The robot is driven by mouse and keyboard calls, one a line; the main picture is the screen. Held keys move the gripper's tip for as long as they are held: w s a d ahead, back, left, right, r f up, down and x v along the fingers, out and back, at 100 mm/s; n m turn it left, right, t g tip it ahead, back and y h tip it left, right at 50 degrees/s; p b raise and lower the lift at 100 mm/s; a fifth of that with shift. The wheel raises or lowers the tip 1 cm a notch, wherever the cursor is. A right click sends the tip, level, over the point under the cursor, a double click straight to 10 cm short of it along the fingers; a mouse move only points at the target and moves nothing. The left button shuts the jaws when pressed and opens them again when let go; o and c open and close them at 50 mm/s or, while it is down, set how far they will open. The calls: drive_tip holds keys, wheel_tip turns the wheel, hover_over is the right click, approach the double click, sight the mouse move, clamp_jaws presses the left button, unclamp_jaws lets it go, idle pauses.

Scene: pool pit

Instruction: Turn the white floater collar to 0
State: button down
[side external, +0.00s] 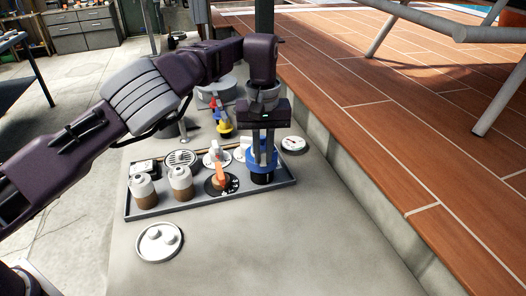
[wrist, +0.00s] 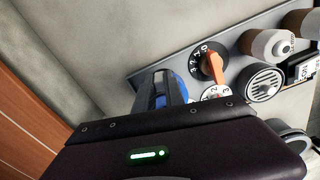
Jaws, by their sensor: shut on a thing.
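My gripper (side external: 263,150) points straight down over the right end of the grey tray, its fingers closed around a blue collar (side external: 262,163) with a dark lower part. Blue also shows at the fingers in the wrist view (wrist: 173,88). White knob-like parts (side external: 215,157) stand just left of and behind the gripper in the side view. My gripper is not on this white collar.
An orange knob on a black numbered dial (side external: 218,183) stands left of the gripper. Two brown-and-white bottles (side external: 181,184), a round grille (side external: 182,158) and the tray's rim (side external: 210,204) are nearby. A round gauge (side external: 293,144) lies behind right. A white lid (side external: 159,242) lies in front.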

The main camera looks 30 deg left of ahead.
drive_tip(key=shift+w+d+n, duration=0.3)
drive_tip(key=shift+w+n, duration=0.05)
drive_tip(key=shift+n, duration=0.8)
drive_tip(key=shift+w+d+n, duration=0.3)
drive_tip(key=shift+w+n, duration=0.1)
drive_tip(key=shift+n, duration=0.8)
drive_tip(key=shift+w+d+n, duration=0.3)
drive_tip(key=shift+w+n, duration=0.05)
drive_tip(key=shift+n, duration=0.8)
drive_tip(key=shift+w+d+n, duration=0.1)
drive_tip(key=shift+n, duration=0.2)
drive_tip(key=c, duration=1.4)
unclamp_jaws()
